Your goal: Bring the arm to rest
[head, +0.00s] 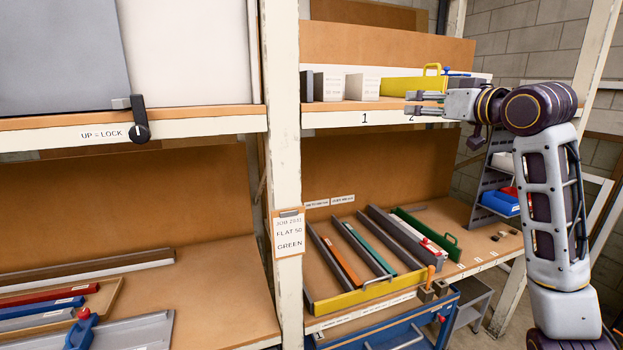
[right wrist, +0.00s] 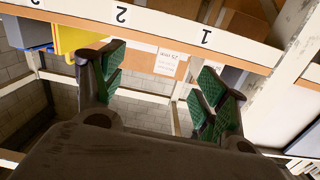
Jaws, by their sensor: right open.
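My right arm (head: 550,180) rises on the right side of the head view and bends left at the top. My right gripper (head: 425,103) is level with the upper shelf edge, near the label 2. In the right wrist view its two green-padded fingers (right wrist: 158,85) stand wide apart with nothing between them. The shelf edge with labels 1 and 2 lies beyond the fingertips; I cannot tell whether they touch it. My left gripper is not in view.
The upper shelf holds white blocks (head: 362,87) and a yellow handled piece (head: 410,86). The lower shelf holds a yellow-fronted tray (head: 355,299) with several coloured bars. A post (head: 283,160) carries a card. A blue drawer (head: 400,330) is below.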

